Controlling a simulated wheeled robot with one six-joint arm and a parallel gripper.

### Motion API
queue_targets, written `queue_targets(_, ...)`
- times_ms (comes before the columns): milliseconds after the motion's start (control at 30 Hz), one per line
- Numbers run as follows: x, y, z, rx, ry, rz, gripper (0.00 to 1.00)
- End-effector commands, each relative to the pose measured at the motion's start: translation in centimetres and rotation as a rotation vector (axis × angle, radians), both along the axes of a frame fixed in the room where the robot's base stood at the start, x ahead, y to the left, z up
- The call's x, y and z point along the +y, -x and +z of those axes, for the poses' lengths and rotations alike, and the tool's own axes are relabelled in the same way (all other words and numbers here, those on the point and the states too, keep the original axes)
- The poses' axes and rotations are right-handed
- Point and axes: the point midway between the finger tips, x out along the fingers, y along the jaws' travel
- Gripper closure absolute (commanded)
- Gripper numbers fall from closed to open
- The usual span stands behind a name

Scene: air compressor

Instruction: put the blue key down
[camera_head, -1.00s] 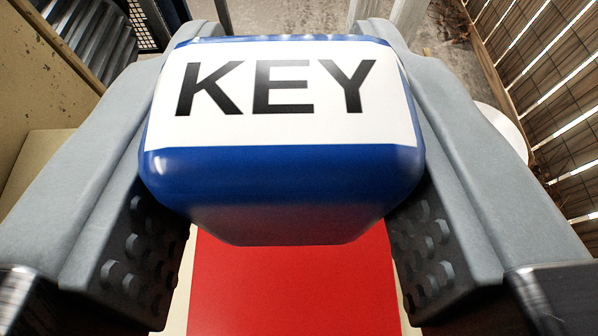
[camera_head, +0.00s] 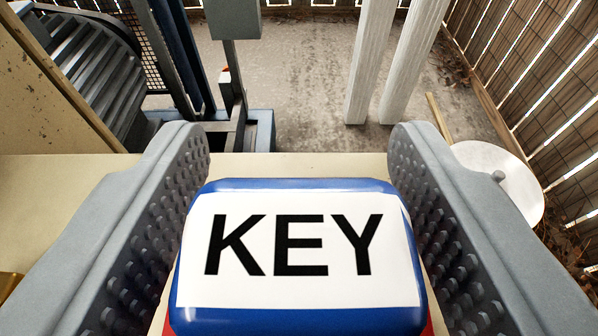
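The blue key (camera_head: 300,318) is a rounded block with a white label reading KEY in black. It rests at the bottom middle, over a red patch (camera_head: 431,326) on a beige surface (camera_head: 290,166). My gripper (camera_head: 298,140) is open. Its two grey, studded fingers stand at either side of the key, with their inner pads showing and their tips beyond its far edge.
The beige surface ends just beyond the key. Past it are a grey post with a box (camera_head: 234,18), white posts (camera_head: 388,62) and a slatted wooden fence (camera_head: 535,75). A round white object (camera_head: 505,180) is at right, a beige panel (camera_head: 45,95) at left.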

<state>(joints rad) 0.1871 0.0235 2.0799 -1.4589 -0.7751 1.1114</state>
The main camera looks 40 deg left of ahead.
Motion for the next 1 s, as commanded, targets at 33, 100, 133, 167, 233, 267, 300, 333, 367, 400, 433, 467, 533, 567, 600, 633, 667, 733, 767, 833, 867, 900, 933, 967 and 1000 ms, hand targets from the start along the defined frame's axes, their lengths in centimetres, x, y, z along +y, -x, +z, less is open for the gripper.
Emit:
queue_targets(33, 0.0, 0.0, 0.0, 0.000, 0.000, 0.000, 0.46)
queue_targets(100, 0.0, 0.0, 0.0, 0.000, 0.000, 0.000, 0.46)
queue_targets(133, 0.0, 0.0, 0.1, 0.000, 0.000, 0.000, 0.46)
queue_targets(167, 0.0, 0.0, 0.2, -0.001, 0.001, 0.000, 0.46)
queue_targets(233, -0.1, 0.2, 0.4, -0.002, 0.000, -0.001, 0.46)
queue_targets(267, -0.3, 0.4, 0.5, -0.002, 0.001, 0.000, 0.46)
queue_targets(300, -0.6, 0.7, 0.6, -0.002, 0.001, 0.000, 0.46)
queue_targets(333, -0.8, 1.0, 0.7, -0.002, 0.000, -0.001, 0.46)
queue_targets(367, -1.0, 1.4, 0.9, -0.002, 0.000, -0.001, 0.46)
queue_targets(400, -1.4, 1.9, 1.0, -0.001, 0.000, -0.002, 0.46)
queue_targets(433, -1.8, 2.4, 1.3, -0.001, 0.000, -0.003, 0.46)
queue_targets(467, -2.1, 2.8, 1.4, -0.002, 0.001, -0.004, 0.46)
queue_targets(533, -2.9, 3.9, 1.9, -0.003, 0.000, -0.003, 0.46)
queue_targets(567, -3.3, 4.4, 2.1, -0.003, 0.001, -0.004, 0.46)
queue_targets(600, -3.7, 5.0, 2.3, -0.002, 0.001, -0.003, 0.46)
queue_targets(633, -4.0, 5.4, 2.4, -0.001, 0.000, -0.003, 0.46)
queue_targets(667, -4.4, 5.9, 2.6, -0.001, 0.000, -0.003, 0.46)
queue_targets(733, -5.0, 6.8, 3.0, -0.002, 0.002, -0.002, 0.46)
queue_targets(767, -5.3, 7.2, 3.1, -0.002, 0.001, -0.003, 0.46)
queue_targets(833, -5.8, 7.9, 3.3, -0.001, 0.000, -0.003, 0.46)
queue_targets(867, -6.0, 8.1, 3.4, -0.001, 0.000, -0.003, 0.46)
queue_targets(900, -6.2, 8.5, 3.6, -0.002, 0.001, -0.002, 0.46)
queue_targets(933, -6.3, 8.7, 3.6, -0.001, 0.001, -0.001, 0.46)
queue_targets(967, -6.5, 8.8, 3.7, -0.001, 0.001, -0.001, 0.46)
queue_targets(1000, -6.6, 9.0, 3.7, -0.001, 0.001, -0.001, 0.46)
